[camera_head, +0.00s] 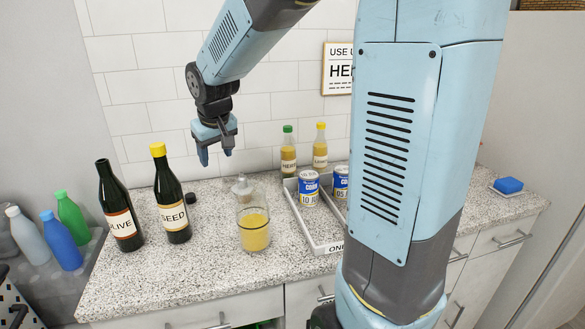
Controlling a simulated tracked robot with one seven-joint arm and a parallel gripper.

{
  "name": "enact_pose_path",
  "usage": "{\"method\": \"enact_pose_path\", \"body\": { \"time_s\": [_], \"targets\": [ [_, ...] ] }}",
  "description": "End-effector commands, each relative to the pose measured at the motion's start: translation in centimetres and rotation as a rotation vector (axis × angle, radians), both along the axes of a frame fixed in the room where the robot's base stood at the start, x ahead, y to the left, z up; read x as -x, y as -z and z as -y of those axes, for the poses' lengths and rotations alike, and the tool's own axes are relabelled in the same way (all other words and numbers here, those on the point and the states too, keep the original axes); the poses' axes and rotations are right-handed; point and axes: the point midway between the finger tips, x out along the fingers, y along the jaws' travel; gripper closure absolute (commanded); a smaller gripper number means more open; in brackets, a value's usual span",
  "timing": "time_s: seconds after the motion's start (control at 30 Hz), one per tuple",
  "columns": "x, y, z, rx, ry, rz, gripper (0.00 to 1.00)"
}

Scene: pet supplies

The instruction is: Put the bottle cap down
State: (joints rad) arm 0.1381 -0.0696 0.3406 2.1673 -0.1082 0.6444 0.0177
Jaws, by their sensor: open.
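A small black bottle cap (191,198) lies on the speckled counter (180,285), just right of the seed bottle. The dark seed bottle (172,195) stands upright with a yellow cap on it. The dark olive bottle (118,205) stands upright to its left, and I see no coloured cap on its neck. My gripper (215,156) hangs above the counter, pointing down, up and to the right of the black cap. Its fingers are apart, with nothing between them. It does not touch the cap or the bottles.
A glass of yellow liquid (254,231) and a clear stoppered vessel (242,187) stand right of the bottles. A white tray (318,238) holds blue cans (308,188). Two small bottles (288,152) stand by the wall. My arm hides part of the right counter. The front left counter is clear.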

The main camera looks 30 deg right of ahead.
Motion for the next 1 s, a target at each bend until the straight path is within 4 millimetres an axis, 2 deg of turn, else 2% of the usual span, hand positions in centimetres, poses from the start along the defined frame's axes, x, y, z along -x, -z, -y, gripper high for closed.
{"method": "enact_pose_path", "body": {
  "time_s": [0.1, 0.3, 0.5, 0.7, 0.83, 1.0],
  "targets": [
    [3.4, -2.0, 1.5, 0.013, 0.037, 0.019, 0.4],
    [9.2, -4.2, 3.8, 0.011, 0.1, 0.039, 0.4],
    [15.0, -5.6, 5.8, -0.016, 0.157, 0.059, 0.4],
    [20.6, -5.8, 7.4, -0.063, 0.204, 0.077, 0.4],
    [23.3, -5.6, 8.1, -0.094, 0.222, 0.083, 0.4],
    [25.1, -5.3, 8.8, -0.117, 0.233, 0.085, 0.4]
  ]
}}
